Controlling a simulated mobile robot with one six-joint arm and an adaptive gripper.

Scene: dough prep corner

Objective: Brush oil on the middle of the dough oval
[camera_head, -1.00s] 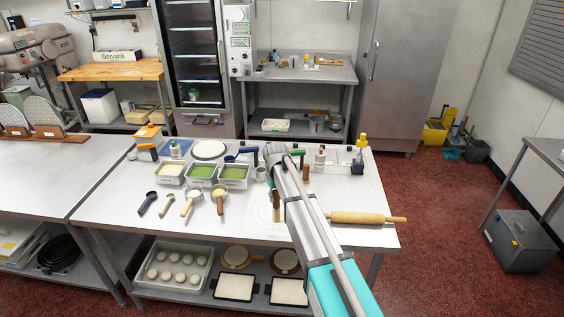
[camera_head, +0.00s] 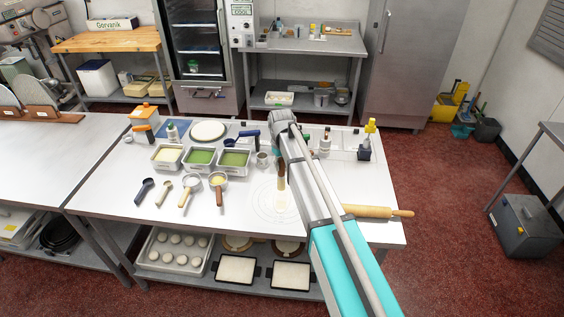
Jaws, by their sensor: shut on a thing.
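My arm reaches over the steel table, and my gripper (camera_head: 281,160) is mostly hidden behind it. It is shut on a brush (camera_head: 281,178) with a brown wooden handle, which points down over the table. Below the brush, a pale, small patch (camera_head: 284,207) lies inside faint rings drawn on the tabletop; it looks like the dough oval, but its outline is hard to tell. I cannot tell whether the brush tip touches it. A small metal cup (camera_head: 263,160) stands left of the brush; its contents are unclear.
A rolling pin (camera_head: 378,212) lies right of my arm. Three trays with pale and green fillings, such as the middle green tray (camera_head: 199,159), stand at left, with several scoops in front. A yellow-topped dark bottle (camera_head: 367,142) stands at the back right. The tabletop's front left is clear.

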